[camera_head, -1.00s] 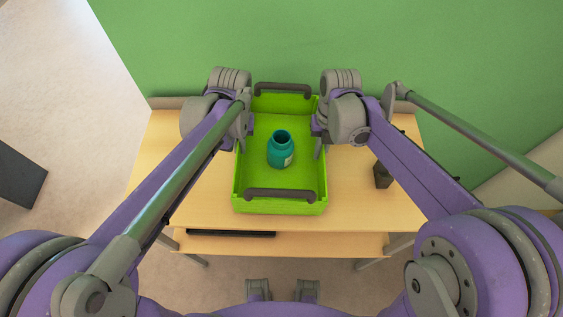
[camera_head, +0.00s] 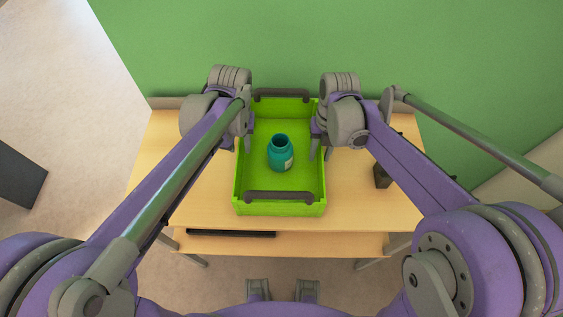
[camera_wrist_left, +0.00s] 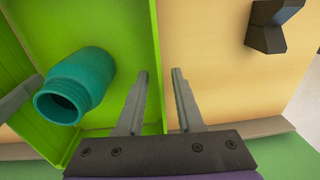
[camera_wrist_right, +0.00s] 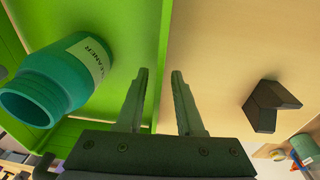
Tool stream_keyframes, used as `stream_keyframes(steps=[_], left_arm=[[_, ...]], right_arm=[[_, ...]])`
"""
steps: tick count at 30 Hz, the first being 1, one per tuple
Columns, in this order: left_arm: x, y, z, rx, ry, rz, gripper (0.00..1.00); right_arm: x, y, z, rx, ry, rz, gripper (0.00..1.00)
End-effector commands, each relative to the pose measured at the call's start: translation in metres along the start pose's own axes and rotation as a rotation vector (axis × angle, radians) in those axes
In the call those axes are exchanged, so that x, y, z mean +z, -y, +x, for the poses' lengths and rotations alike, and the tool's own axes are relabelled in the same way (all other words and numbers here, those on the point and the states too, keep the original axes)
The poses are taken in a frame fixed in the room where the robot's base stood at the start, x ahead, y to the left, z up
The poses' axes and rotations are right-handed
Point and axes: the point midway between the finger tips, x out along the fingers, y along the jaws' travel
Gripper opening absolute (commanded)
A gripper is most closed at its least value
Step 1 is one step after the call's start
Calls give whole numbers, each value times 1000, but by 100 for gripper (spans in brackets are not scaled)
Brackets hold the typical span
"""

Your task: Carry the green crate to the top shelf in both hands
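The green crate (camera_head: 240,180) stands on the wooden surface (camera_head: 365,205), with dark handles at its far and near ends. A teal bottle (camera_head: 280,153) stands inside it; in the right wrist view the bottle (camera_wrist_right: 50,85) shows a label reading CLEANER. My left gripper (camera_wrist_left: 160,72) is open at the crate's left side, one finger inside and one outside the wall (camera_wrist_left: 157,40). My right gripper (camera_wrist_right: 161,72) is open at the right side, likewise on both sides of the wall (camera_wrist_right: 164,35). Both have visible gaps between the fingers. In the head view the arms partly hide the side walls.
A dark angular block (camera_head: 382,176) stands right of the crate; a similar one (camera_wrist_left: 270,25) shows in the left wrist view. A lower board (camera_head: 330,243) holds a flat black item (camera_head: 232,233). A green wall (camera_head: 330,45) rises behind. The surface before the crate is clear.

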Motion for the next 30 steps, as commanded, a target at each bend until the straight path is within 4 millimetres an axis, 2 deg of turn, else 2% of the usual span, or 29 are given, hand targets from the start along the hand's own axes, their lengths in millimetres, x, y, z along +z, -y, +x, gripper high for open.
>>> stream_keyframes(steps=[9,15,20,23,30], left_arm=[[0,0,-68,0,0,0,36],[0,0,-97,0,0,1,36],[0,0,-106,0,0,1,36],[0,0,-107,0,0,0,36],[0,0,-106,0,0,0,36]], right_arm=[[0,0,0,0,0,0,36],[0,0,0,0,0,0,36],[0,0,-3,0,0,0,36],[0,0,-13,0,0,0,36],[0,0,-63,0,0,1,36]])
